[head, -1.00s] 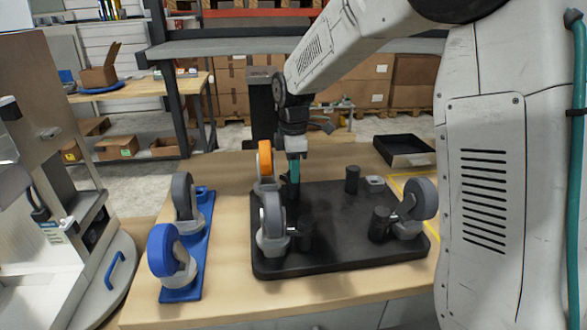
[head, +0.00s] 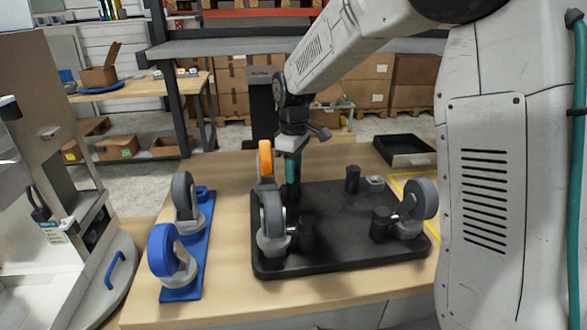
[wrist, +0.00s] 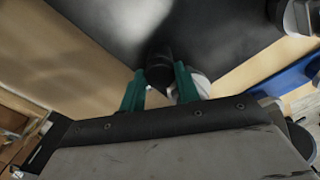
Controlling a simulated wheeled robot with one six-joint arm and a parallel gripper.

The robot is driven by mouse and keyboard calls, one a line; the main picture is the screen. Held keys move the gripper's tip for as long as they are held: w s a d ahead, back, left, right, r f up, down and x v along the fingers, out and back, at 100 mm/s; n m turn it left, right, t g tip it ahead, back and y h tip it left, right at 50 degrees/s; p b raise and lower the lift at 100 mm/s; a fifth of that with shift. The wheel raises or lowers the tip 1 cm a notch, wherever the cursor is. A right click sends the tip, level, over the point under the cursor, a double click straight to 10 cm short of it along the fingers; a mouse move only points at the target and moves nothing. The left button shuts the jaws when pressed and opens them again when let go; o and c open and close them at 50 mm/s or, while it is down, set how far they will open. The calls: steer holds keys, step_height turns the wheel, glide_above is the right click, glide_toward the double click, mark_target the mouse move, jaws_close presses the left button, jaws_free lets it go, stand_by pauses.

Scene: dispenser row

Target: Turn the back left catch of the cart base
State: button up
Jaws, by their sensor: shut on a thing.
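The cart base (head: 340,245) is a black plate lying on the wooden table. The orange-wheeled caster (head: 265,160) stands at its back left corner. My gripper (head: 293,190) points down just right of this caster. In the wrist view, the teal fingers of my gripper (wrist: 160,88) are on either side of the back left catch (wrist: 158,62), a black knob, and are shut on it. In the head view the fingers mostly hide this catch. Other black catches stand at the back right (head: 353,178), front left (head: 306,233) and front right (head: 380,224).
Grey casters stand at the base's front left (head: 271,218) and front right (head: 424,198). A blue holder (head: 195,262) at left carries a grey-wheeled caster (head: 184,196) and a blue-wheeled one (head: 163,250). A black tray (head: 405,150) lies at the back right.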

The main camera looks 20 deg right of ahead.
steer(key=shift+m, duration=1.2)
steer(key=o, duration=1)
step_height(320, 180, up, 8)
steer(key=shift+f, duration=0.1)
steer(key=shift+m, duration=0.3)
